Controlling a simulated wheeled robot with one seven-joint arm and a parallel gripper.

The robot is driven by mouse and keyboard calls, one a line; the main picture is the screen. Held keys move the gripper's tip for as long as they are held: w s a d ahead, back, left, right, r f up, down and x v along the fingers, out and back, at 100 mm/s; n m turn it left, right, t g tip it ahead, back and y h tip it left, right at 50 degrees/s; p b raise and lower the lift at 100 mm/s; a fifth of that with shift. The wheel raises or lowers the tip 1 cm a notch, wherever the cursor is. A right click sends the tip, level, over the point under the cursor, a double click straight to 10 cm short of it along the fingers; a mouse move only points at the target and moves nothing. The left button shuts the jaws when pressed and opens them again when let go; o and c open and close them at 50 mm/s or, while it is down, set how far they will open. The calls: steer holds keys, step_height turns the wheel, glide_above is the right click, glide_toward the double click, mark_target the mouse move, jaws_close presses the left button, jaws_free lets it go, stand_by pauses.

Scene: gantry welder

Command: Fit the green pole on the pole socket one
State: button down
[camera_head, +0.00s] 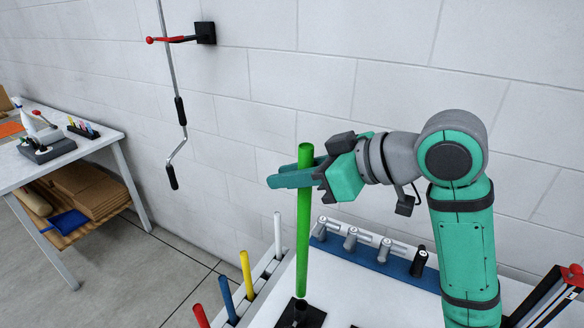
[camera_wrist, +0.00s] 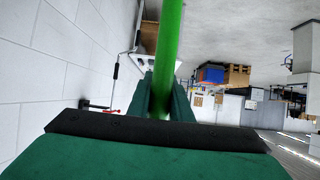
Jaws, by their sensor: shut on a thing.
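The green pole (camera_head: 303,225) is long and roughly upright in the head view. My gripper (camera_head: 298,178) is shut on its upper part. The pole's lower end is just above or at a dark socket (camera_head: 299,311) on a black base plate on the white table; I cannot tell whether they touch. In the wrist view the green pole (camera_wrist: 168,50) runs up from between my gripper's fingers (camera_wrist: 160,105). The socket is not visible in the wrist view. Part of a second dark plate shows at the bottom edge of the head view.
White (camera_head: 277,235), yellow (camera_head: 246,274), blue (camera_head: 227,300) and red (camera_head: 201,316) poles stand in a rack left of the green pole. A blue strip with grey fittings (camera_head: 369,250) lies behind it along the wall. A side table (camera_head: 100,146) stands far left.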

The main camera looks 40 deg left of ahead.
steer(key=shift+s+f, duration=0.1)
steer(key=shift+f, duration=1.95)
steer(key=shift+w+d, duration=0.15)
steer(key=shift+w, duration=0.1)
steer(key=shift+f, duration=0.15)
step_height(320, 180, down, 9)
steer(key=c, duration=1.5)
jaws_free()
steer(key=shift+c, duration=0.2)
